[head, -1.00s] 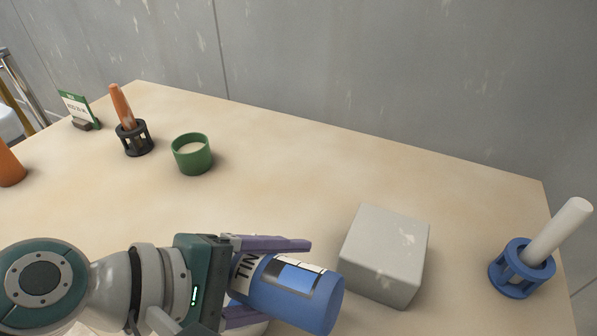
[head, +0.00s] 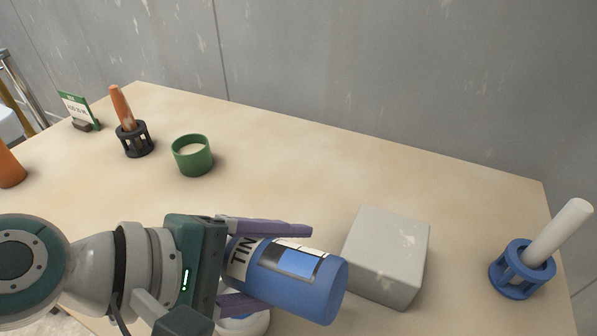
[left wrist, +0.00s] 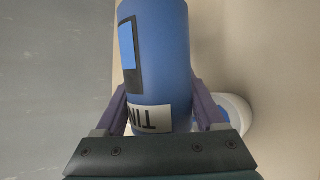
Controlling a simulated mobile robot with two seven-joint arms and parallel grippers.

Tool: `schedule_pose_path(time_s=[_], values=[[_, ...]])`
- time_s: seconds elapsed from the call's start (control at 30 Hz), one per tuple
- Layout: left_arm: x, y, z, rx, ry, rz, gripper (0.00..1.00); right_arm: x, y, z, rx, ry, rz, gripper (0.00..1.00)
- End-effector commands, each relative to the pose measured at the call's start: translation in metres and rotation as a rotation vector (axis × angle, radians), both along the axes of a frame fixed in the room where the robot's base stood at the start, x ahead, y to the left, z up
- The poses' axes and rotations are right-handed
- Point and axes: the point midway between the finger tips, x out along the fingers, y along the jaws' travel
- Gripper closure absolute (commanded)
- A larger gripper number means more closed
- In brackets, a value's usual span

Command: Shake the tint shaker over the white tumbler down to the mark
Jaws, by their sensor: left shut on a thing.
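My left gripper (head: 268,268) is shut on the blue tint shaker (head: 318,290), which has a white label and a pale-and-blue window. The shaker lies tilted in the head view, its far end pointing right and slightly down. In the left wrist view the shaker (left wrist: 165,60) stands between the two purple fingers. A white round thing, likely the white tumbler (head: 246,323), shows partly below the gripper and shaker; it also shows behind the right finger in the left wrist view (left wrist: 238,112). Its inside and mark are hidden. My right gripper is not in view.
A grey block (head: 385,255) stands just right of the shaker. A blue holder (head: 515,275) with a white stick is at the far right. A green cup (head: 192,158), a black holder (head: 135,142) with an orange stick, and a small sign (head: 78,110) stand at the back left.

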Motion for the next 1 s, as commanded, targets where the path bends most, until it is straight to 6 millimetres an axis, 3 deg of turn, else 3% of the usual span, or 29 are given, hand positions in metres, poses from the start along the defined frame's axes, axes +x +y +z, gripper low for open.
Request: schedule_pose_path(time_s=[0.03,0.07,0.43,0.53,0.57,0.67,1.0], values=[[-0.003,0.0,-0.022,0.001,0.021,0.002,0.93,0.0,0.0,0.0,0.0,0.0,0.0,0.0],[-0.002,0.0,-0.028,0.0,0.018,0.003,0.93,0.0,0.0,0.0,0.0,0.0,0.0,0.0],[-0.002,0.0,-0.026,0.002,0.008,0.0,0.93,0.0,-0.001,0.0,-0.002,0.0,0.001,0.0],[-0.001,0.0,0.004,0.001,-0.001,-0.002,0.93,0.0,-0.001,0.0,-0.004,-0.001,0.002,0.0],[-0.001,0.0,0.005,0.002,0.003,0.0,0.93,0.0,-0.001,0.0,-0.004,-0.001,0.002,0.0],[-0.002,0.0,-0.026,0.0,0.02,0.003,0.93,0.0,-0.001,0.0,-0.004,-0.001,0.002,0.0],[-0.002,0.0,-0.027,0.002,0.01,0.0,0.93,0.0,-0.001,0.0,-0.004,0.0,0.002,0.0]])
